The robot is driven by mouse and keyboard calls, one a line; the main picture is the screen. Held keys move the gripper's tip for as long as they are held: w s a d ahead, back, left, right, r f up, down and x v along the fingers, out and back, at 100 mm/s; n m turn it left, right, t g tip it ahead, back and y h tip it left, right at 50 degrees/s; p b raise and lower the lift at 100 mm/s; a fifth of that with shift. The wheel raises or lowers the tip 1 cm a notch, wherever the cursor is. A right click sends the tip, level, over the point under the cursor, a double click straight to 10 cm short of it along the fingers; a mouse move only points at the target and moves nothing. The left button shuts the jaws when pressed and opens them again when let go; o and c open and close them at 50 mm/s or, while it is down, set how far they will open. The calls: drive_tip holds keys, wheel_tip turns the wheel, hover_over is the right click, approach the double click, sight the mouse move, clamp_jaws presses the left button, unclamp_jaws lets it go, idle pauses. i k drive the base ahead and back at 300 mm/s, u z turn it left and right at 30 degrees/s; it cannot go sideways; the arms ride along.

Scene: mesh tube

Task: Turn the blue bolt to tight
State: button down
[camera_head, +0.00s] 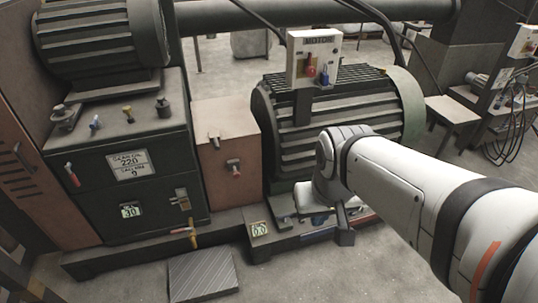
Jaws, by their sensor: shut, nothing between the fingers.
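My gripper (344,236) points down beside the motor's base, right by the blue part. It is shut with nothing held. I cannot tell whether it touches the blue part.
A gauge plate (259,229) sits on the base plinth, left of my gripper. A control box (313,58) with red and blue knobs stands above the motor. A dark gear cabinet (135,165) is at left.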

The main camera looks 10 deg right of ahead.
sight(284, 216)
drive_tip(key=z, duration=0.05)
drive_tip(key=i, duration=1.15)
drive_tip(key=z, duration=0.45)
drive_tip(key=k, duration=0.8)
drive_tip(key=u, duration=0.2)
drive_tip(key=i, duration=0.5)
